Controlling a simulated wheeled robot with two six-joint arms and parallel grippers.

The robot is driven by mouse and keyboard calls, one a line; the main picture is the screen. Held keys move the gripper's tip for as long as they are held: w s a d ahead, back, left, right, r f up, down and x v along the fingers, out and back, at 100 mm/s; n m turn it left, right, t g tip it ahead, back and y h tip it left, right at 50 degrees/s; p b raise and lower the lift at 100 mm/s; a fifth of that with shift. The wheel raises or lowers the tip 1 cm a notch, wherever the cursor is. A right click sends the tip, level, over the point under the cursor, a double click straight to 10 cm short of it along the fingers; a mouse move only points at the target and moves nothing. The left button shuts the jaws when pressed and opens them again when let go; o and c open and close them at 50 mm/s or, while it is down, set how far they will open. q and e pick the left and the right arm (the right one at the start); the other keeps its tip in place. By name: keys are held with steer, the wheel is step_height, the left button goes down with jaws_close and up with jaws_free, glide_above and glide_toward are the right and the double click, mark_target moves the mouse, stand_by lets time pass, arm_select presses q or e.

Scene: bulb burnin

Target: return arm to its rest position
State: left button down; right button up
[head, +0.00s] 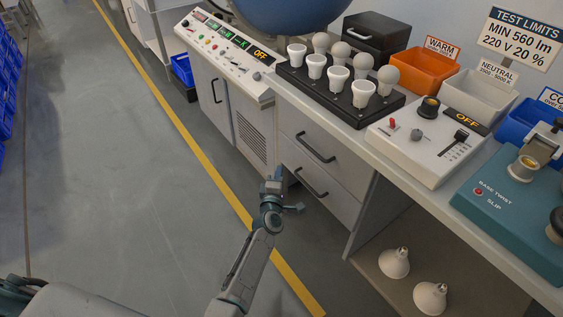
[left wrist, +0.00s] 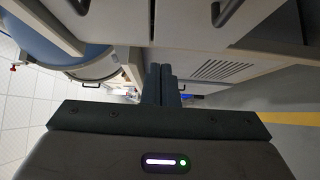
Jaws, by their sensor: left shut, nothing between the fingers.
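My left gripper (head: 277,178) is at the end of my left arm, which reaches up from the bottom of the head view. It is in front of the drawers of the workbench (head: 345,197), below the bench top, over the floor. In the left wrist view its two fingers (left wrist: 160,84) lie together, with nothing between them. The cabinet front with its handles shows close beyond them. Whether the gripper touches the cabinet I cannot tell. My right gripper is not in view.
The bench top carries a black rack (head: 340,92) of several bulbs, an orange bin (head: 424,72), a white dimmer box (head: 425,140) and a teal base-twist device (head: 515,215). Two bulbs lie on the lower shelf (head: 385,283). The grey floor (head: 110,170) left of the yellow line is clear.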

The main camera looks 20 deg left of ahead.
arm_select(q)
steer(key=shift+s+d, duration=0.1)
steer(key=shift+s, duration=1.4)
